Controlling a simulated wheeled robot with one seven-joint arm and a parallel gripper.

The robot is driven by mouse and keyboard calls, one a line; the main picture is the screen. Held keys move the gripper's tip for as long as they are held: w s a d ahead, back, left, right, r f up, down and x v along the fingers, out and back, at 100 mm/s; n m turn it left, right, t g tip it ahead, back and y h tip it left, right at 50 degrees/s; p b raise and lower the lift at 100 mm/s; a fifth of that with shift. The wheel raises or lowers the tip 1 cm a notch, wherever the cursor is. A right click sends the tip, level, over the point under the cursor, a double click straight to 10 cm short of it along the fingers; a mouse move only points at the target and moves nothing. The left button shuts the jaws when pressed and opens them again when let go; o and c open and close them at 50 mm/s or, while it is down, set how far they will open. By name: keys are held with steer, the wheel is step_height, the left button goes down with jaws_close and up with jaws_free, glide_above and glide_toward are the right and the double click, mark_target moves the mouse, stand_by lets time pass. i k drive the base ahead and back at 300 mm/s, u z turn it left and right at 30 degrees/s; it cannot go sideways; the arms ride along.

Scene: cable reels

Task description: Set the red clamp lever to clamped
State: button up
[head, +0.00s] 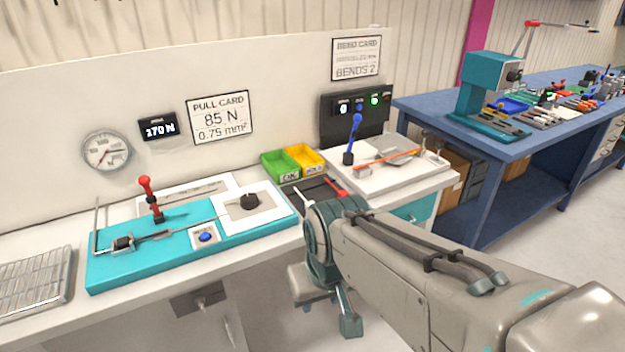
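The red clamp lever (150,198) stands nearly upright, with a slight tilt, on the teal board (110,275) at the left of the bench. It has a red knob on top and a dark base. From this view I cannot tell whether it is clamped. A dark clamp block (123,243) with a thin rod sits left of and below it on the same board. My gripper (325,303) is at the end of my arm, low in front of the bench edge and well right of the lever, touching nothing that I can see. Its fingers are not clear.
A blue lever (353,138) stands on a white board to the right. Green (280,163) and yellow (306,159) bins sit behind red-handled pliers (336,187). A wire rack (35,283) lies far left. The display (158,127) reads 170 N. A blue bench (420,115) stands right.

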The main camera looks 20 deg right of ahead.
mark_target(145, 181)
steer(key=u, duration=0.45)
steer(key=i, duration=1.1)
steer(key=z, duration=0.6)
